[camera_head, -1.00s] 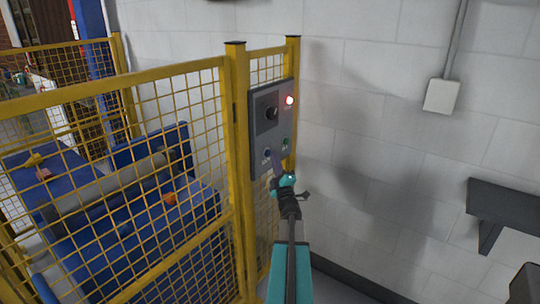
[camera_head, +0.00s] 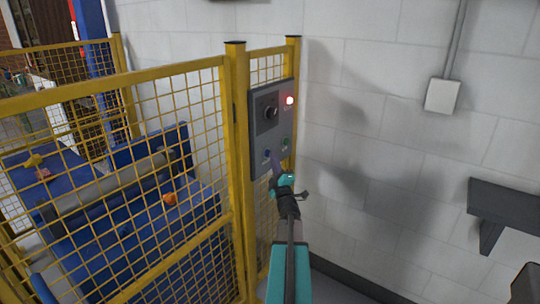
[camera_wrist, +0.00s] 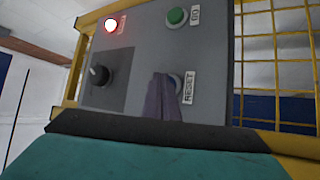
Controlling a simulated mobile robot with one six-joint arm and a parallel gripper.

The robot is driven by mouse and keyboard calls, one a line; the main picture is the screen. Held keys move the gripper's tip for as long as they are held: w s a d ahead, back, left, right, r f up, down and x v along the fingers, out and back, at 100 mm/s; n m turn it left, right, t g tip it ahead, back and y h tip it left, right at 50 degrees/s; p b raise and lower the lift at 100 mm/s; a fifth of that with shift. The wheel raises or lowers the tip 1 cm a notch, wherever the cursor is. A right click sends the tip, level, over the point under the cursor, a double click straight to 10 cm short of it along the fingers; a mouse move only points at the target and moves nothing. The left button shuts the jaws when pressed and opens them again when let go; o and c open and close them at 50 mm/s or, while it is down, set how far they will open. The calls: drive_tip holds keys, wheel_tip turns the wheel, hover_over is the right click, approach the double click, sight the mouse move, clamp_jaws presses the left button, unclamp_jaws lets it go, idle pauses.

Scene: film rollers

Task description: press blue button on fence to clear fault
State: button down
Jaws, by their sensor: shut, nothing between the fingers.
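A grey control panel (camera_head: 261,145) is fixed to the yellow fence. The blue button (camera_head: 267,155) is low on its face, left of a green button (camera_head: 285,142). A red lamp (camera_head: 290,100) is lit at the upper right. My gripper (camera_head: 274,162) is shut and empty, with its tips at the panel beside the blue button. In the wrist view, my purple fingers (camera_wrist: 162,98) cover most of the button next to the RESET label (camera_wrist: 188,87). I cannot tell whether they touch it. The lit lamp (camera_wrist: 111,24) and green button (camera_wrist: 176,16) also show there.
A black knob (camera_head: 271,112) sits on the panel. Yellow mesh fence (camera_head: 235,170) stands left of my arm, with a blue machine and grey roller (camera_head: 110,180) behind it. A dark wall shelf (camera_head: 505,205) juts out at right. The space between fence and shelf looks clear.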

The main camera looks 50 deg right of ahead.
drive_tip(key=shift+w, duration=0.2)
idle(0.3)
drive_tip(key=shift+s, duration=0.15)
drive_tip(key=shift+s+b, duration=0.6)
drive_tip(key=shift+s, duration=0.15)
idle(0.4)
drive_tip(key=s+b, duration=0.1)
drive_tip(key=s, duration=0.4)
idle(0.5)
idle(0.7)
